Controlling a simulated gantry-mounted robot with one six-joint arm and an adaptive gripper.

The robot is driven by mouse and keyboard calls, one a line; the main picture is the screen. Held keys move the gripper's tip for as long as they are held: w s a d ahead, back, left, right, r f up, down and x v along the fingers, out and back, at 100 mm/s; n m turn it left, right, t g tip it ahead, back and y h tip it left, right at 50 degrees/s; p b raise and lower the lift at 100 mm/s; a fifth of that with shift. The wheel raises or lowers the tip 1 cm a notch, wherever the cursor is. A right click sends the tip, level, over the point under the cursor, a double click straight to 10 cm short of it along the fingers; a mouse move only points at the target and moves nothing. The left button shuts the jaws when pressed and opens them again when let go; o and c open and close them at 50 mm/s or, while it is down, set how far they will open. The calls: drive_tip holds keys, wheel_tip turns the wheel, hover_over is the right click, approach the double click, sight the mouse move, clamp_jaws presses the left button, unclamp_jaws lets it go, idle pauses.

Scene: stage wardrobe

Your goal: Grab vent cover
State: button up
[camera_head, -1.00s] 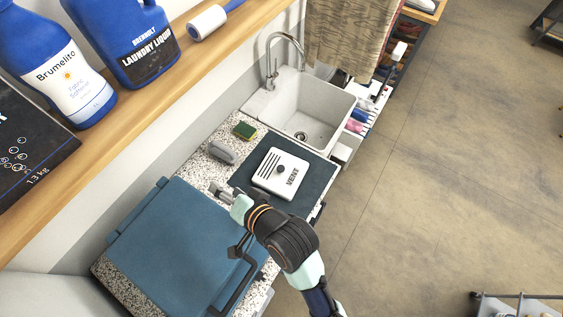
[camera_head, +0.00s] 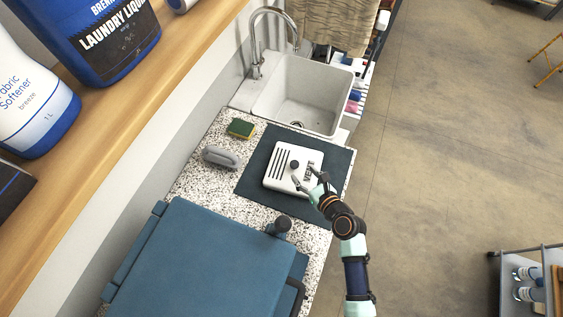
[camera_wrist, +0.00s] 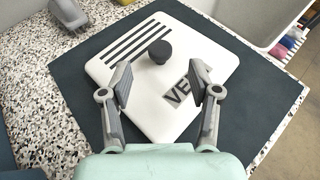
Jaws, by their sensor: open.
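The white vent cover (camera_head: 284,164) lies flat on a dark mat (camera_head: 257,185) on the speckled counter. It has dark slots, a black round knob (camera_wrist: 160,51) and the printed word VENT, partly hidden by a finger in the wrist view. The vent cover also fills the middle of the wrist view (camera_wrist: 150,105). My gripper (camera_head: 311,180) is open and empty over the front right part of the cover. In the wrist view my gripper's fingers (camera_wrist: 167,84) stand apart on either side, with the knob beyond and between their tips. I cannot tell if they touch the cover.
A grey-handled brush or iron-like item (camera_head: 222,157) and a sponge (camera_head: 241,128) lie left of the mat. The sink (camera_head: 291,82) with its tap is behind. A blue lidded box (camera_head: 200,262) stands at the front left. A wooden shelf (camera_head: 130,120) runs along the left.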

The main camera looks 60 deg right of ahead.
sight(295, 164)
drive_tip(key=shift+d+f, duration=0.15)
drive_tip(key=shift+f, duration=0.05)
drive_tip(key=shift+x, duration=1.1)
drive_tip(key=b+x, duration=0.1)
drive_tip(key=x, duration=0.4)
drive_tip(key=shift+w, duration=0.15)
drive_tip(key=shift+c, duration=0.4)
drive_tip(key=shift+r, duration=0.1)
clamp_jaws()
